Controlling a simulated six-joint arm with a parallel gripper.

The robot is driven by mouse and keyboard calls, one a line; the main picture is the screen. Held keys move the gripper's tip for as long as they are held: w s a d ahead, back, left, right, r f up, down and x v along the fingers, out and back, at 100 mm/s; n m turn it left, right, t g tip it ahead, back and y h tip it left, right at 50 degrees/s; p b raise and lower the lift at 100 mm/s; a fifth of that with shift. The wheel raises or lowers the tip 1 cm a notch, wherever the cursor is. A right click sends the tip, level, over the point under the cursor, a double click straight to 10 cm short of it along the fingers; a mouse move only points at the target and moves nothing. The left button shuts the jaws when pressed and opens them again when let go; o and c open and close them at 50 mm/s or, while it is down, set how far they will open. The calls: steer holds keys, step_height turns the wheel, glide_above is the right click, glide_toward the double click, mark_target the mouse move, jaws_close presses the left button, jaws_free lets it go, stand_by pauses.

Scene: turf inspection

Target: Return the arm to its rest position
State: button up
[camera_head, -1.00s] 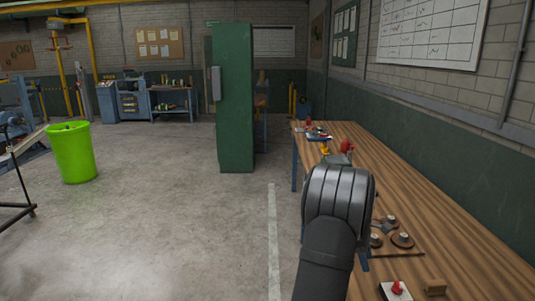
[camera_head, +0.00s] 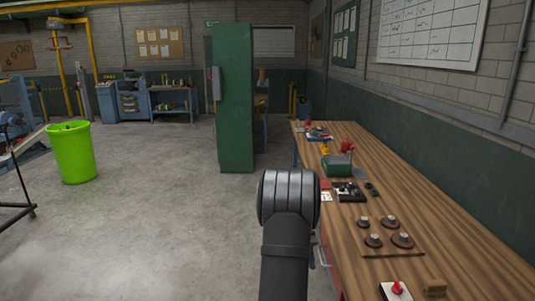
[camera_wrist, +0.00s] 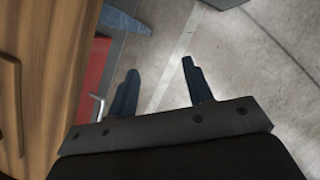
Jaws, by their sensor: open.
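In the wrist view my gripper (camera_wrist: 157,88) has its two dark fingers spread apart with nothing between them. Bare grey floor with a pale painted line shows beyond the fingertips. In the head view my arm rises from the bottom centre and stands just left of the wooden workbench (camera_head: 455,246). The gripper itself is hidden behind the arm there. In the wrist view the bench top (camera_wrist: 42,60) lies to the left of the fingers, apart from them.
A green cabinet (camera_head: 235,100) stands ahead. A lime bin (camera_head: 74,153) stands left. The floor between is clear.

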steer(key=shift+m+y, duration=0.3)
steer(key=shift+m, duration=0.5)
steer(key=a+f, duration=0.1)
steer(key=a, duration=0.1)
steer(key=s+a+f, duration=0.1)
steer(key=a, duration=0.1)
steer(key=shift+f, duration=0.15)
steer(key=shift+o, duration=0.2)
stand_by(1.3)
